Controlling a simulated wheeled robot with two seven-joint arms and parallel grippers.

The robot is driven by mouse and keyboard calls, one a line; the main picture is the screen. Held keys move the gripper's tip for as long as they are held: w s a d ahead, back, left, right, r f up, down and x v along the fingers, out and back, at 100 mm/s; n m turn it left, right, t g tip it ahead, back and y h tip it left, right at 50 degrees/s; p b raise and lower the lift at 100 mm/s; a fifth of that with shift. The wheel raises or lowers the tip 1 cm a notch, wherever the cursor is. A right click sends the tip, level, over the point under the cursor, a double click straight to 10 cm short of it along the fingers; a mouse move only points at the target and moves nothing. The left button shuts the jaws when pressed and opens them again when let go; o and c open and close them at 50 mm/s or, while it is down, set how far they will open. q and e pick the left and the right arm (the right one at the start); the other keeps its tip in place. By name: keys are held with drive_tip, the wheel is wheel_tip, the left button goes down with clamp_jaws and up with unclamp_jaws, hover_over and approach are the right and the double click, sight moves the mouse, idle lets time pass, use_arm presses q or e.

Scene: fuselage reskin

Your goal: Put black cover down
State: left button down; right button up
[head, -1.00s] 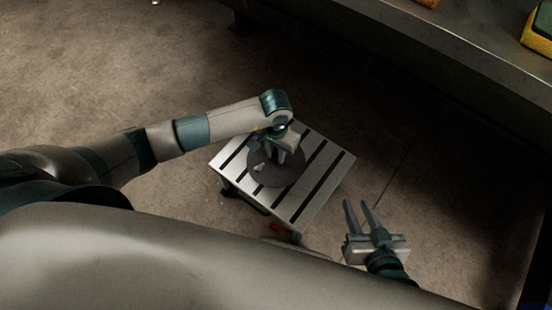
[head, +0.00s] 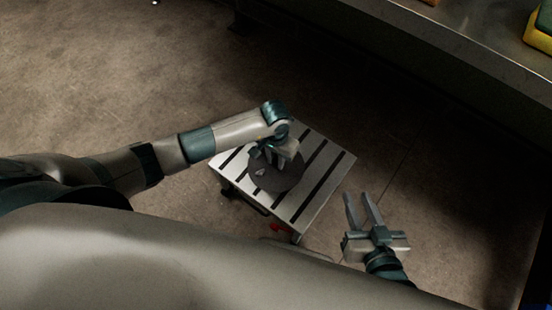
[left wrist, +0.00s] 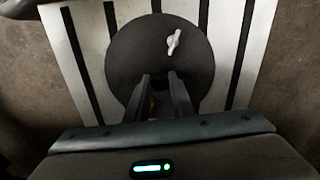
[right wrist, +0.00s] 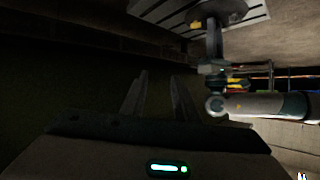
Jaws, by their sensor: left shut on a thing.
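The black cover (head: 275,182) is a round dark disc with a small pale wing-shaped latch (left wrist: 174,42). It lies flat over the slotted table in the head and left wrist views. I cannot tell whether it touches the tabletop all round. My left gripper (head: 271,158) is above the disc, pointing down, and is shut on the black cover. Its fingers (left wrist: 164,85) hide the part they grip in the left wrist view. My right gripper (head: 360,195) is open and empty, to the right of the table; its spread fingers show in the right wrist view (right wrist: 157,85).
The small pale table (head: 325,160) has dark slots and bare surface around the disc. A red part (head: 277,227) shows at its near edge. A grey bench (head: 440,40) runs along the upper right with a yellow-green block (head: 540,32). The floor around is mostly clear.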

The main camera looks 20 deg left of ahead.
sight(276, 161)
drive_tip(key=shift+r, duration=0.1)
use_arm(q)
drive_tip(key=c, duration=1.5)
unclamp_jaws()
drive_tip(key=shift+c, duration=0.2)
use_arm(e)
drive_tip(key=shift+w, duration=0.1)
use_arm(q)
drive_tip(key=shift+r, duration=0.1)
wheel_tip(276, 161, up, 12)
drive_tip(key=p, duration=0.1)
use_arm(e)
drive_tip(key=s+f+g, duration=0.1)
drive_tip(key=s+d+f+g, duration=0.2)
drive_tip(key=f, duration=0.1)
drive_tip(key=shift+s+h, duration=0.2)
drive_tip(key=shift+h, duration=0.2)
